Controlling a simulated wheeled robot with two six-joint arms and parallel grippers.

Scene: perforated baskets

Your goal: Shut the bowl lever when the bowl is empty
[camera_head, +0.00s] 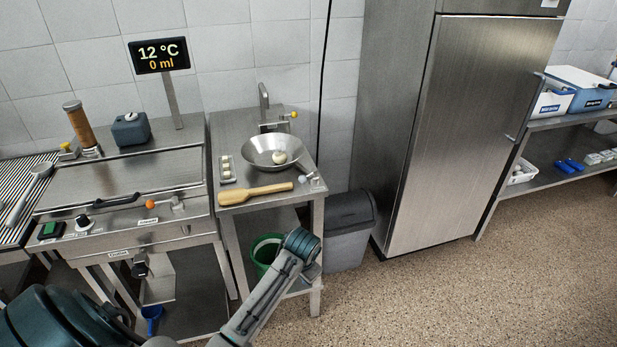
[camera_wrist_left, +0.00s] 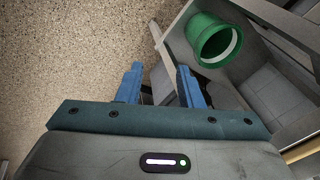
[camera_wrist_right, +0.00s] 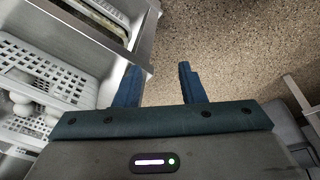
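A shallow metal bowl (camera_head: 258,146) sits on the steel side table with a pale round object (camera_head: 279,157) inside it. My left gripper (camera_wrist_left: 160,69) is open and empty in the left wrist view, over the floor beside a green bucket (camera_wrist_left: 209,41). My right gripper (camera_wrist_right: 158,68) is open and empty in the right wrist view, beside a white perforated basket. Neither gripper's fingers show clearly in the head view.
A steel cooker with an orange-knobbed lever (camera_head: 150,204) stands left. A grey bin (camera_head: 347,235) stands right. The display (camera_head: 159,55) reads 12 °C, 0 ml.

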